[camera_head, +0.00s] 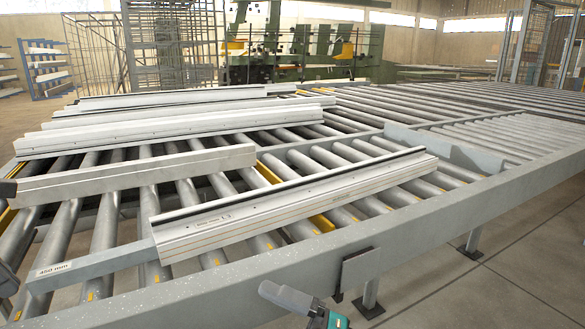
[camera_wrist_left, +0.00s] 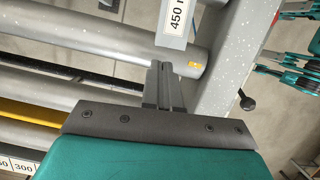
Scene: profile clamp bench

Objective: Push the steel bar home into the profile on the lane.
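The profile (camera_head: 290,205) is a long pale section lying slantwise across the rollers of the lane. The grey steel bar (camera_head: 105,264), marked 450 mm, sticks out of its left end; the part inside is hidden. In the left wrist view the bar's labelled end (camera_wrist_left: 174,22) is at the top. My left gripper (camera_wrist_left: 165,72) has its dark fingers together, pointing at that end; I cannot tell whether they touch it. In the head view a dark part of the left gripper (camera_head: 9,278) shows at the left edge, beside the bar's outer end.
Another grey beam (camera_head: 135,175) and several pale profiles (camera_head: 180,126) lie behind on the rollers. A grey side rail (camera_head: 420,212) runs along the near edge.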

